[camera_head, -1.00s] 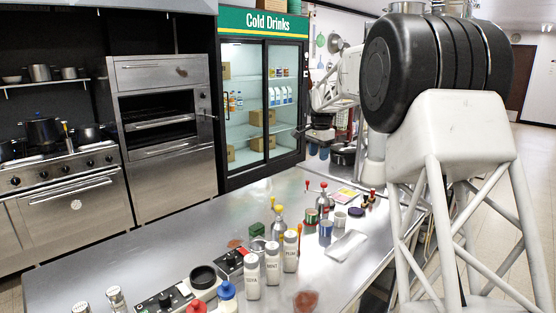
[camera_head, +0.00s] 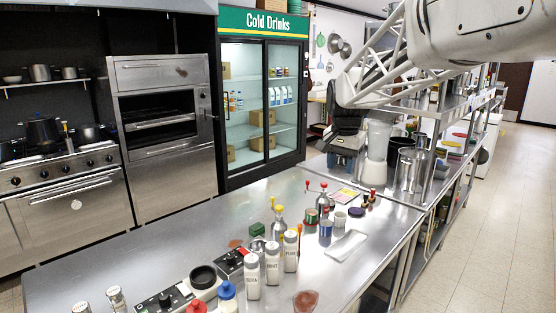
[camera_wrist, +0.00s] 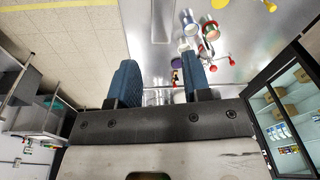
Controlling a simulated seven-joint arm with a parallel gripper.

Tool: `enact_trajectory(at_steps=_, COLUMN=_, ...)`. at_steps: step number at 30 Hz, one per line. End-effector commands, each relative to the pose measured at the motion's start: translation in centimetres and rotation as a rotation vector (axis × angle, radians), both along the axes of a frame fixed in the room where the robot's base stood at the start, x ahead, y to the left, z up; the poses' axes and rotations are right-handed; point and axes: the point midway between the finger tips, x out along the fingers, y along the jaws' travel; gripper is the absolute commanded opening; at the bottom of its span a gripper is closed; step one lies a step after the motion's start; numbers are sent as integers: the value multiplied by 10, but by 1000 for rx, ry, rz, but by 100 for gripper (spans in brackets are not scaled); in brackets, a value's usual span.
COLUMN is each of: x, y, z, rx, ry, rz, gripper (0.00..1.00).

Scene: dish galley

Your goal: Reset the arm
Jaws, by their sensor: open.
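My gripper (camera_head: 342,160) hangs at the far end of the steel counter (camera_head: 160,235), its dark body below my white lattice arm link. In the wrist view, my gripper (camera_wrist: 160,88) shows two blue-padded fingers standing well apart, with nothing held between them. In that view the counter (camera_wrist: 160,35) lies beyond the fingers, with small cans and a purple disc (camera_wrist: 182,45) on it. In the head view the fingertips are small and partly dark against the background.
Labelled white shakers (camera_head: 272,262), a control box (camera_head: 165,301), a blue-and-white can (camera_head: 326,228) and a white slab (camera_head: 346,245) stand on the counter. A blender-like machine (camera_head: 377,150) and steel canisters (camera_head: 409,170) stand right of my gripper. The counter's left part is clear.

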Motion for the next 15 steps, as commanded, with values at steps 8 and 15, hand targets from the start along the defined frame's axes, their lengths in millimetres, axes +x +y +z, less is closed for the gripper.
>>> enact_trajectory(at_steps=8, x=-77, y=-5, z=-3, rx=-14, ry=-21, rz=95, gripper=44)
enact_trajectory(at_steps=15, x=-141, y=-8, z=-12, rx=-28, ry=-39, rz=179, gripper=44)
